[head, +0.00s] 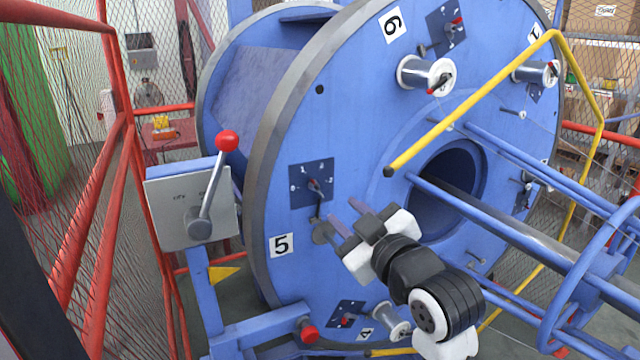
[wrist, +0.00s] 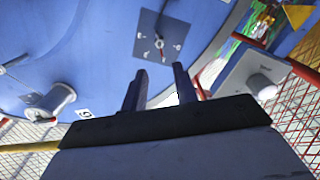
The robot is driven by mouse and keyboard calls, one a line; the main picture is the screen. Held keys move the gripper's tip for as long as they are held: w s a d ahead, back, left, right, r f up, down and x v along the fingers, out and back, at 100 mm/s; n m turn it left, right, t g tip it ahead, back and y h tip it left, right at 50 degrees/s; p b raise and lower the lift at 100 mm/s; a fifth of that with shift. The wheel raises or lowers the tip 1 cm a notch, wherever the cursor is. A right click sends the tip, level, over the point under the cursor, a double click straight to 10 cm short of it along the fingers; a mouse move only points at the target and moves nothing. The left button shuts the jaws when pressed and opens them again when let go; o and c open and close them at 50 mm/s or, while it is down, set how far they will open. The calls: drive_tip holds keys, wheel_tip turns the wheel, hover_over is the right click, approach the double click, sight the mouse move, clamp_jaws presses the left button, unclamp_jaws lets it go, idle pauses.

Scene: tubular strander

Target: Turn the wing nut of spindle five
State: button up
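Label 5 (head: 281,245) marks the spindle-five station on the large blue disc (head: 290,120). Above it is a dark blue dial plate (head: 312,184) with a small red-tipped pointer; the plate also shows in the wrist view (wrist: 161,37). A dark lever runs down from it to a grey round part (head: 321,233), close by my fingers in the picture. I cannot make out spindle five's wing nut; it may be hidden by my gripper. My gripper (head: 347,217) is in front of the disc, fingers apart, and the wrist view shows nothing between them (wrist: 159,83).
A grey control box (head: 190,205) with a red-knobbed lever (head: 213,175) stands left of the disc. Spools sit at six (head: 426,73) and four (head: 392,318). A yellow bar (head: 470,100) and blue tubes (head: 500,230) run on the right. Red mesh fencing (head: 85,220) is left.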

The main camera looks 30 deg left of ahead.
sight(318, 189)
drive_tip(key=p+x, duration=0.2)
drive_tip(key=x, duration=0.8)
clamp_jaws()
